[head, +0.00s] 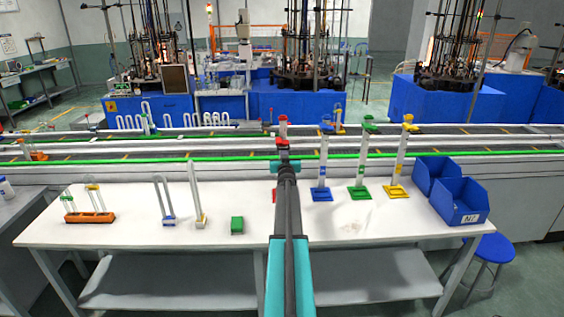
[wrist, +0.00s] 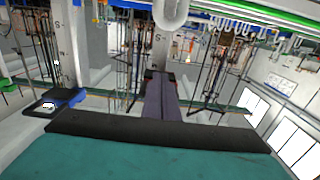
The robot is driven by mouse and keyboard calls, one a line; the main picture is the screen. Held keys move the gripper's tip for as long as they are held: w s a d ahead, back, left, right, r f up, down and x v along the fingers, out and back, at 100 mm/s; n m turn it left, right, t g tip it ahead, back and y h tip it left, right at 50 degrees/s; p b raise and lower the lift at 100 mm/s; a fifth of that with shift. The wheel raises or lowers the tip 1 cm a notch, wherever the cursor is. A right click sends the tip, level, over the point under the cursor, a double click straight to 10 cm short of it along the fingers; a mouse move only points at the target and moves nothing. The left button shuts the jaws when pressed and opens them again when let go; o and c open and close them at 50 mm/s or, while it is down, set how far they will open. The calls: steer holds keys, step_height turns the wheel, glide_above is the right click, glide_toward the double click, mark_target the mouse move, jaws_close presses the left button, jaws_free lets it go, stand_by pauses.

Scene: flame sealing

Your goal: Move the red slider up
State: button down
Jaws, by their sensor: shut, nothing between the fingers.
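The red slider's stand is mostly hidden behind my arm in the head view. Its red top (head: 283,119) shows just beyond my gripper, and a bit of its red base (head: 275,196) shows left of the arm. I cannot make out the red slider apart from the top piece. My gripper (head: 284,146) is shut and empty, in front of the stand and a little below the red top; whether it touches the stand is unclear. The wrist view shows dark and teal parts of my own arm, but no red slider I can identify.
Blue (head: 322,195), green (head: 360,193) and yellow (head: 396,192) slider stands stand right of my arm. Blue bins (head: 460,202) sit at the table's right end. The table's front is mostly clear.

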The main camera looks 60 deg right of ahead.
mark_target(284, 143)
steer(key=shift+r+p, duration=1.35)
steer(key=shift+r, duration=2.15)
steer(key=shift+f+b, duration=0.3)
steer(key=shift+f, duration=0.05)
steer(key=shift+f+b, duration=0.35)
steer(key=shift+f, duration=0.1)
steer(key=shift+f, duration=0.1)
